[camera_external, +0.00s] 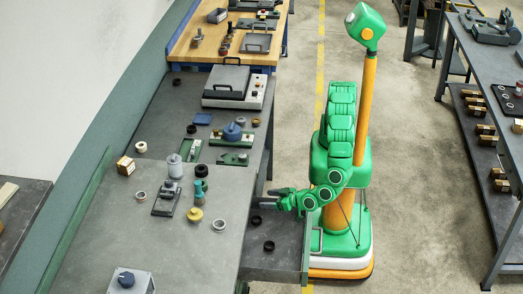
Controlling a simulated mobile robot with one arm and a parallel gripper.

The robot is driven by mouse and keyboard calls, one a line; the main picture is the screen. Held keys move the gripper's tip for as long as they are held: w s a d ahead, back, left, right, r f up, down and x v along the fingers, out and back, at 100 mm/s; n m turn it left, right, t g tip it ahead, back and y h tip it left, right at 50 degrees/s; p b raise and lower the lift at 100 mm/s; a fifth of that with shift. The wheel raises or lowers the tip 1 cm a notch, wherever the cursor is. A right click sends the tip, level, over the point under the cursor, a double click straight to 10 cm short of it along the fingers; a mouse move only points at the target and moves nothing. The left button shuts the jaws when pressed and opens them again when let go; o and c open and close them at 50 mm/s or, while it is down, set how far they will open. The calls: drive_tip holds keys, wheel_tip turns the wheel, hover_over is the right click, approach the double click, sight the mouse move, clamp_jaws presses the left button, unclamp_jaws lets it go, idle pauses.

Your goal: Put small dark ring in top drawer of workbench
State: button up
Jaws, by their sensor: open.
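The top drawer (283,262) of the grey workbench (112,225) is pulled out on its right side. Two small dark rings lie in the drawer, one (256,220) near the bench edge and one (268,246) nearer its middle. My gripper (268,198) is open and empty, above the far end of the drawer beside the bench edge. It is apart from the rings. Other small dark rings stand on the bench, one (191,129) beside a green fixture and one (177,82) farther back. I cannot tell which ring the task means.
Light rings (219,225), a yellow knob-shaped part (195,215), a grey-topped stand (166,201) and a wooden block (125,166) stand on the bench. A wooden-topped bench (190,48) adjoins behind.

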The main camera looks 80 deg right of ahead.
drive_tip(key=w+a+r+g+y, duration=0.2)
drive_tip(key=w+r+y, duration=0.15)
drive_tip(key=w, duration=0.35)
drive_tip(key=w+a+r+g+y, duration=0.1)
drive_tip(key=w+a+r+y, duration=0.25)
drive_tip(key=w, duration=0.35)
drive_tip(key=w+d+r+n+g+y, duration=0.3)
drive_tip(key=d+r+g, duration=0.1)
drive_tip(key=d+r, duration=0.55)
drive_tip(key=s+d+r+g+h, duration=0.1)
drive_tip(key=s+d+g+h, duration=0.1)
drive_tip(key=s+d, duration=0.7)
drive_tip(key=s+d+r+g+h, duration=0.1)
drive_tip(key=s+d, duration=0.8)
drive_tip(key=d, duration=1)
drive_tip(key=s+d+g+h, duration=0.3)
drive_tip(key=s+d, duration=0.6)
drive_tip(key=d, duration=0.6)
drive_tip(key=shift+r+g, duration=0.4)
drive_tip(key=shift+g, duration=0.7)
